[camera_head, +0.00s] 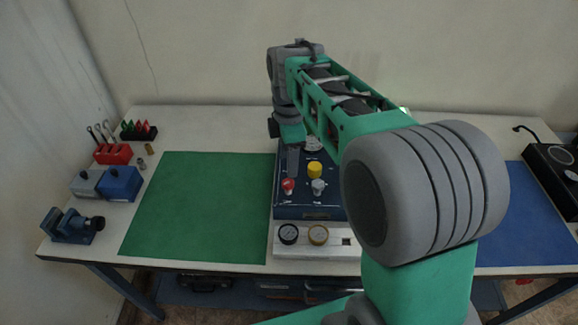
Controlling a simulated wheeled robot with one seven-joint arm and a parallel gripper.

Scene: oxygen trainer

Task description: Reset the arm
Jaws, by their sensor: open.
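My arm (330,110) is green and grey and reaches from the lower right up and away over the table. My gripper (293,158) is at its far end, pointing down above the left back part of the dark blue trainer box (310,212). Little of the gripper shows, and I cannot tell whether it touches the box. No held thing shows in it. The box has a red knob (288,186), a yellow knob (315,169) and a grey knob (319,187). My arm hides the box's right side.
A green mat (197,208) lies left and a blue mat (540,220) right. A black device (555,175) is far right.

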